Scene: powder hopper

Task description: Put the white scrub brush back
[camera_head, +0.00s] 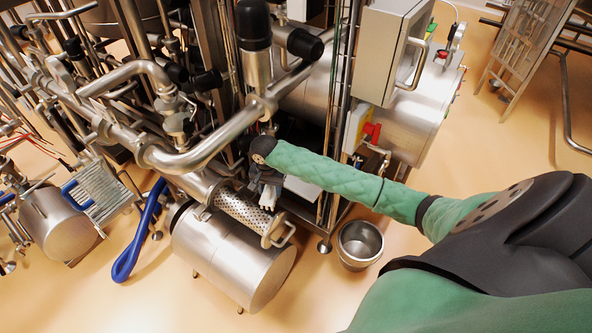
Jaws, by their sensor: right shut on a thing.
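My right arm, in a green sleeve, reaches in from the right to the middle of the picture. My right gripper (264,181) points downward beside the steel pipework, above the perforated metal cylinder. It is shut on a small white thing, which looks like the white scrub brush (268,197), held upright below the fingers. Its upper part is hidden by the gripper. I cannot tell whether the brush touches the machine. My left gripper is out of view.
Steel pipes (205,150) and uprights crowd the space around the gripper. A perforated cylinder (240,212) and a large steel drum (225,260) lie just below. A steel bucket (359,243) stands on the tan floor. A blue hose loop (128,259) is at left.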

